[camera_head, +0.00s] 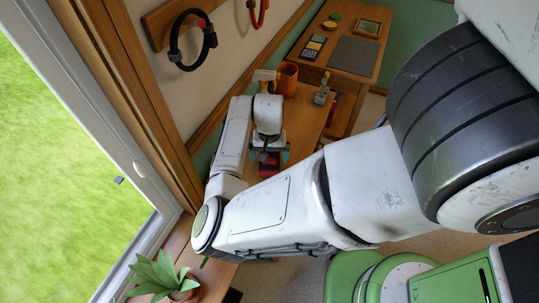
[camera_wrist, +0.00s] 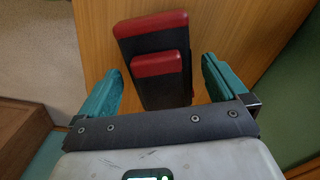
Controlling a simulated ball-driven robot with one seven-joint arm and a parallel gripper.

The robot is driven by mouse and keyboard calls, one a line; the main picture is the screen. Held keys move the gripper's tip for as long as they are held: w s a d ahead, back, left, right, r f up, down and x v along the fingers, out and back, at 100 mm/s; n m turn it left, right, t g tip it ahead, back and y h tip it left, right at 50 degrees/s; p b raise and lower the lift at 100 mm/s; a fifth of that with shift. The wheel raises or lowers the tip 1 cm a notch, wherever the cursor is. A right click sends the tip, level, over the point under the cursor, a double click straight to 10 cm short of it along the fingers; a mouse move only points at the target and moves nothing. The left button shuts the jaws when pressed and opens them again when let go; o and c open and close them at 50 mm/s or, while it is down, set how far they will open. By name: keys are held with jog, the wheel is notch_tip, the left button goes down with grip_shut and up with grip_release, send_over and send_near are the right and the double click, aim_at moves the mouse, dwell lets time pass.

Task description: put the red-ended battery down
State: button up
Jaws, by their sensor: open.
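In the wrist view a dark battery with a red end (camera_wrist: 160,65) lies between the two teal fingers of my gripper (camera_wrist: 163,68). The fingers are apart, with a gap on each side of it. A larger dark block with a red end (camera_wrist: 150,24) is just beyond it, partly covered by it. I cannot tell whether the two touch. Both are over a wooden surface (camera_wrist: 225,30). In the head view my gripper (camera_head: 269,156) points down at the wooden top, with a small red and dark patch (camera_head: 269,161) between its fingers.
A desk with a grey mat (camera_head: 354,56) is beyond. A potted plant (camera_head: 165,275) is at the lower left by the window.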

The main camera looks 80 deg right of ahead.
jog(key=d+r+n+h, duration=0.2)
jog(key=r, duration=0.6)
jog(key=d+r+n+h, duration=0.1)
jog(key=d+r+h, duration=0.1)
jog(key=r, duration=0.6)
jog(key=w+a+f+n+t, duration=0.1)
jog(key=a+f+n, duration=0.2)
jog(key=a, duration=0.3)
jog(key=w+a+f+n+y, duration=0.1)
jog(key=w+a+f+n, duration=0.1)
jog(key=a+n, duration=0.25)
jog(key=w+a+f+n+t, duration=0.1)
jog(key=a+f+n, duration=0.15)
jog(key=a, duration=0.35)
jog(key=s+a+f+n+y, duration=0.1)
jog(key=s+a+f, duration=0.1)
jog(key=a, duration=0.4)
jog(key=s+a+f+n+g+y, duration=0.1)
jog(key=s+a+f, duration=0.1)
jog(key=a, duration=0.4)
jog(key=shift+s+a+f+n+y+b, duration=0.15)
jog(key=shift+s+a+n+y+b, duration=0.15)
jog(key=shift+s+a+y+b, duration=0.1)
jog(key=shift+d, duration=0.1)
jog(key=shift+c, duration=0.3)
